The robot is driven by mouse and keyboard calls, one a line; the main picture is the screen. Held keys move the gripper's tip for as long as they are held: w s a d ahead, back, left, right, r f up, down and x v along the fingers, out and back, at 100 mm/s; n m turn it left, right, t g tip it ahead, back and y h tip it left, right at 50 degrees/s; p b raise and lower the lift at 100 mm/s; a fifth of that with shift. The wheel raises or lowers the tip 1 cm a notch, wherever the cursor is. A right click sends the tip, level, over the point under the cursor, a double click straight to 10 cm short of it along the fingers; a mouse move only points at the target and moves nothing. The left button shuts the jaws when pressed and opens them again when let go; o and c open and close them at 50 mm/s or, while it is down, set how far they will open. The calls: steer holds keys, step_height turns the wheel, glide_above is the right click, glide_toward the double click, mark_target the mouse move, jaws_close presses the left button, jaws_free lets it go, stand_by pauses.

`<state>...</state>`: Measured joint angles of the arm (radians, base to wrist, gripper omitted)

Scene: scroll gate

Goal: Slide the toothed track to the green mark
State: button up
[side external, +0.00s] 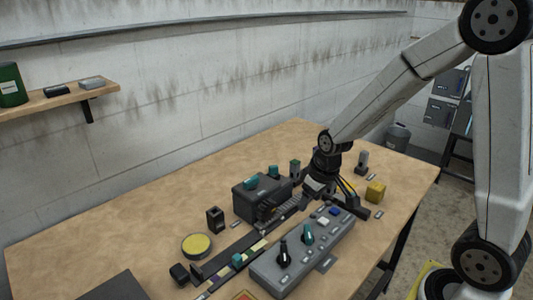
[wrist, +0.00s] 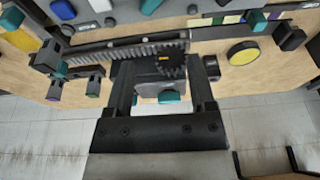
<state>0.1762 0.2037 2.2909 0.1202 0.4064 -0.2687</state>
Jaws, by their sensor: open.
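The toothed track (wrist: 110,55) is a grey rack lying along a dark rail. In the wrist view it runs from the left to a dark gear (wrist: 172,63), and it also shows in the side view (side external: 294,207). A strip of coloured patches (wrist: 233,18) lies along the rail to the right, with a teal piece (wrist: 258,21) beside it. I cannot tell which patch is the green mark. My gripper (wrist: 161,72) is open, its fingers apart near the track and gear; no grasp shows. In the side view my gripper (side external: 316,190) is low over the track's right end.
A dark box (side external: 262,197) with teal knobs stands behind the track. A grey control panel (side external: 303,252) with levers and buttons lies in front. A yellow-topped disc (side external: 197,244), a black block (side external: 215,219) and a yellow cube (side external: 375,191) stand nearby.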

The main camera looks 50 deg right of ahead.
steer(key=w+d+f, duration=0.1)
steer(key=w+d, duration=0.2)
steer(key=d, duration=0.6)
steer(key=w+d+f+t, duration=0.1)
steer(key=w+d, duration=0.3)
steer(key=d, duration=0.5)
steer(key=w+d+f, duration=0.2)
steer(key=w+d, duration=0.2)
steer(key=d, duration=0.5)
steer(key=shift+f+t, duration=0.3)
steer(key=shift+t, duration=0.1)
steer(key=shift+f, duration=0.1)
steer(key=shift+x, duration=3.75)
jaws_close()
steer(key=shift+a, duration=0.1)
